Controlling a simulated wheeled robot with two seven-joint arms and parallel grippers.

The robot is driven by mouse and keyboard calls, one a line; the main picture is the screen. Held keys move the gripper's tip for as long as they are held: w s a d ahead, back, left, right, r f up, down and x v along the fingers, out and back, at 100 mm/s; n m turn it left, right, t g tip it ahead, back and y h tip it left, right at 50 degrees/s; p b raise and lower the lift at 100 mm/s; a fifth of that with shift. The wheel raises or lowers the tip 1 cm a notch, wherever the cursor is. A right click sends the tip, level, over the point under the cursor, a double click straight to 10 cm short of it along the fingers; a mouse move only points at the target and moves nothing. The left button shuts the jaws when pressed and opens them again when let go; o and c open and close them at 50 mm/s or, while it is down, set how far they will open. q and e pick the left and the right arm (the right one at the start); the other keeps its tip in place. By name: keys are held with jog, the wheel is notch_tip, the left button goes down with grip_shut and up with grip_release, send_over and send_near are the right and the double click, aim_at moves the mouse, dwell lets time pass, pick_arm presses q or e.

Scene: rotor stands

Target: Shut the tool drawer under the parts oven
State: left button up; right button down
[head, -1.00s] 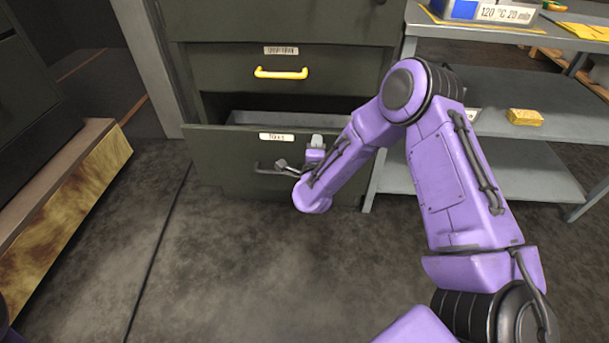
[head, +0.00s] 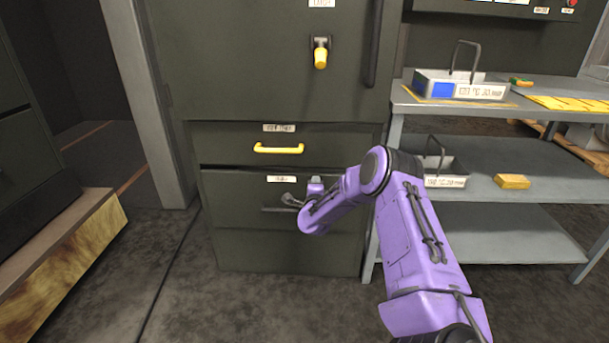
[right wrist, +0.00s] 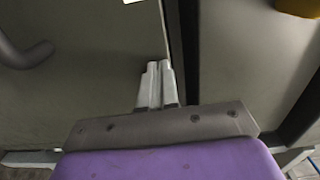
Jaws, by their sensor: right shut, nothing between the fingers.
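The tool drawer (head: 235,196) is the lower dark green drawer, with a white label and a dark bar handle. Its front is nearly level with the cabinet, with a narrow dark gap along its top edge. My right gripper (head: 316,180) is at the upper part of this front, right of the label. In the right wrist view my gripper's fingers (right wrist: 157,75) are together and empty, close to the drawer's edge; the handle (right wrist: 22,52) is to their left. I cannot tell whether they touch. My left gripper is out of view.
Above is a drawer with a yellow handle (head: 279,149), then a door with a yellow-tipped latch (head: 320,57). A grey shelf unit (head: 520,218) with bins and a yellow block (head: 511,181) stands right. Floor in front is open.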

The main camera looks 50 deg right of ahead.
jog(key=shift+w+d+r, duration=0.15)
jog(key=shift+r, duration=0.3)
jog(key=f+p+v, duration=0.1)
jog(key=p+v, duration=0.3)
jog(key=v, duration=1)
